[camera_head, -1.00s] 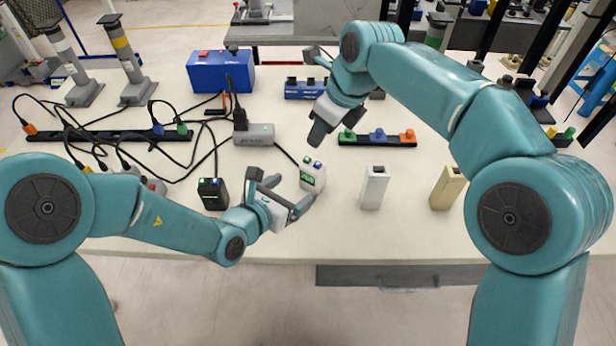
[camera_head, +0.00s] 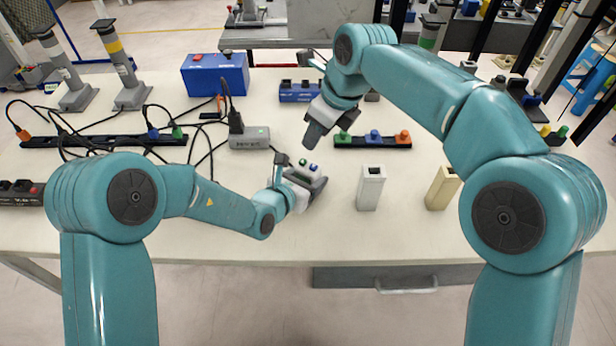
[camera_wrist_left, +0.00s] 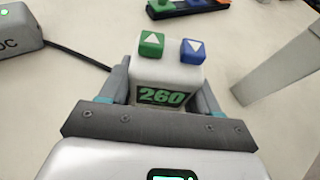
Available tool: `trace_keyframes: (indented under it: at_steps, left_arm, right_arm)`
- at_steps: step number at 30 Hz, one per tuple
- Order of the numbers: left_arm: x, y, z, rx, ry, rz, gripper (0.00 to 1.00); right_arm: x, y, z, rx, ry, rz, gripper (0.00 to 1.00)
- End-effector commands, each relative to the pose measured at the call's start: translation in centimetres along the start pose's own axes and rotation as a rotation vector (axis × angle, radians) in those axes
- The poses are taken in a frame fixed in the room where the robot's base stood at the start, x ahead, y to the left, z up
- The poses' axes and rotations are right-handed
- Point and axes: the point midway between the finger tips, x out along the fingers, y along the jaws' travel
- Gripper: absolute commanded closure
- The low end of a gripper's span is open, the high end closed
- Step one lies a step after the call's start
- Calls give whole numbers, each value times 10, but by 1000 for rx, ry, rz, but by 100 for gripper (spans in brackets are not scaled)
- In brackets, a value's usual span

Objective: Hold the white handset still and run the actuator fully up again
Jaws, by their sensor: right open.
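The white handset (camera_head: 310,168) stands on the table. In the left wrist view the handset (camera_wrist_left: 168,75) has a green up-arrow button, a blue down-arrow button and a display reading 260. My left gripper (camera_head: 303,178) has one finger against each side of it, the fingers closed in along its flanks. My right gripper (camera_head: 318,128) is open and empty above the table, behind and just right of the handset. Two grey lifting columns, one with a yellow band (camera_head: 118,62) and one plain (camera_head: 62,68), stand at the back left; which one the handset drives cannot be told.
A grey control box (camera_head: 250,138) with cables sits behind the handset. A black strip (camera_head: 95,141) and a strip with coloured knobs (camera_head: 372,141) lie left and right. White (camera_head: 371,190) and beige (camera_head: 441,190) posts stand right. A blue box (camera_head: 215,74) is at the back.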

Motion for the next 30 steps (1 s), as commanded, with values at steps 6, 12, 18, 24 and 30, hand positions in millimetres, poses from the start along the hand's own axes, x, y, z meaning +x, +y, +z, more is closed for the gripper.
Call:
trace_keyframes:
  at_steps: [6,12,18,24,30]
  left_arm:
    - [0,0,0,0,0,0,73]
    - [0,0,0,0,0,0,73]
    - [0,0,0,0,0,0,73]
    - [0,0,0,0,0,0,73]
    - [0,0,0,0,0,0,73]
  right_arm:
    - [0,0,0,0,0,0,90]
    - [0,0,0,0,0,0,100]
    - [0,0,0,0,0,0,100]
    - [0,0,0,0,0,0,100]
    - [0,0,0,0,0,0,100]
